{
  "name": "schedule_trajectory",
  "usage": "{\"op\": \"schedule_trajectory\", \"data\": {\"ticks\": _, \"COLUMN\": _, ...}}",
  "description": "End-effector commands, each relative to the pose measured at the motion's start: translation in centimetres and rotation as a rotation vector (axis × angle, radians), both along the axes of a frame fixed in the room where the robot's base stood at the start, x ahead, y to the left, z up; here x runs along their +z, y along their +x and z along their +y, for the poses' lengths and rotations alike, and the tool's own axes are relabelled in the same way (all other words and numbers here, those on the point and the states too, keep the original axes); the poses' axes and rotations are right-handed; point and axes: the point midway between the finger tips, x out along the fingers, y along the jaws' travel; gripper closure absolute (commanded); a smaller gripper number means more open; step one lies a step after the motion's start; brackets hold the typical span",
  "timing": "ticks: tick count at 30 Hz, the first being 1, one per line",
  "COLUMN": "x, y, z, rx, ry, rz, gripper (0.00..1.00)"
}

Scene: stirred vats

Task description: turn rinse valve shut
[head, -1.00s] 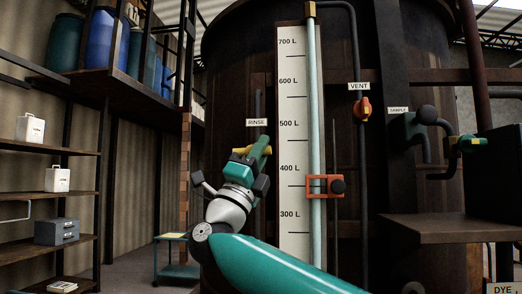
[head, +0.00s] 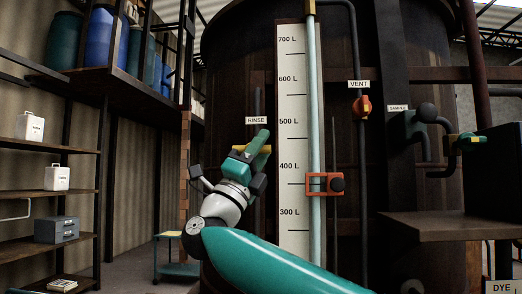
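The RINSE label (head: 256,120) is on the dark vat, left of the level scale. Just below it, yellow parts (head: 238,148) show beside my gripper and look like the rinse valve's handle. The rest of the valve is hidden behind my gripper. My gripper (head: 258,143), with a teal finger pointing up and to the right, is at the yellow parts and seems to touch them. The fingers overlap in this view, so I cannot tell whether they are closed on the handle.
The white level scale (head: 292,150) with a clear tube and orange clamp (head: 325,184) stands just right of my gripper. A red vent valve (head: 362,106) and a sample valve (head: 466,140) are further right. Shelves (head: 50,152) stand at left.

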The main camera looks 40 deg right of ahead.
Motion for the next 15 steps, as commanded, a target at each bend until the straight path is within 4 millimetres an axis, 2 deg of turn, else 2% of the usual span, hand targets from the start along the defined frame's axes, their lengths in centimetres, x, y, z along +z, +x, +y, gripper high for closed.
{"op": "schedule_trajectory", "data": {"ticks": 8, "x": -1.1, "y": 0.0, "z": 1.1, "rx": 0.000, "ry": -0.002, "rz": 0.003, "gripper": 0.61}}
{"op": "schedule_trajectory", "data": {"ticks": 15, "x": -4.9, "y": 0.1, "z": 4.3, "rx": 0.000, "ry": -0.004, "rz": 0.004, "gripper": 0.61}}
